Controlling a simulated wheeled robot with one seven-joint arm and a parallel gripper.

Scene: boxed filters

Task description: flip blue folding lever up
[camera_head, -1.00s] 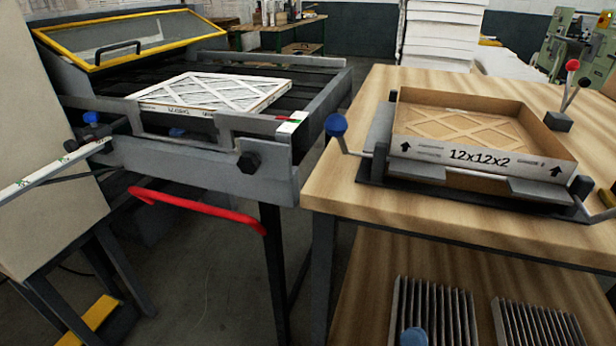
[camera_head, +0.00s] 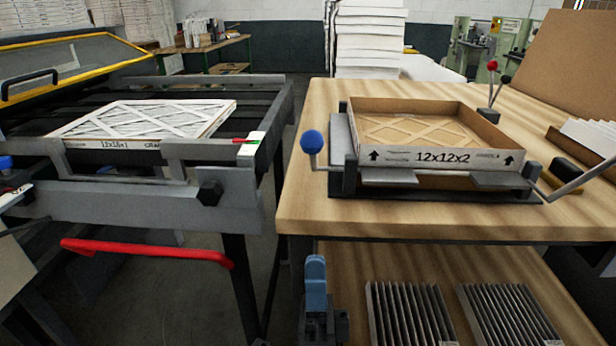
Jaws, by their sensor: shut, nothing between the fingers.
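The blue folding lever has a round blue knob (camera_head: 311,142) on a short metal rod. It sticks out at the left side of the folding fixture (camera_head: 342,180), low and near the table's left edge. The fixture holds an open cardboard box (camera_head: 440,158) marked 12x12x2, with a filter (camera_head: 410,130) inside. My gripper (camera_head: 316,264), with blue fingers, is at the bottom centre of the head view, below the knob in the picture and apart from it. Its fingers are together and hold nothing.
The wooden table (camera_head: 480,222) has bare room around the fixture. Pleated filters (camera_head: 412,312) lie on the lower shelf. At left is a conveyor frame with a red bar (camera_head: 150,250) and a white filter (camera_head: 140,122).

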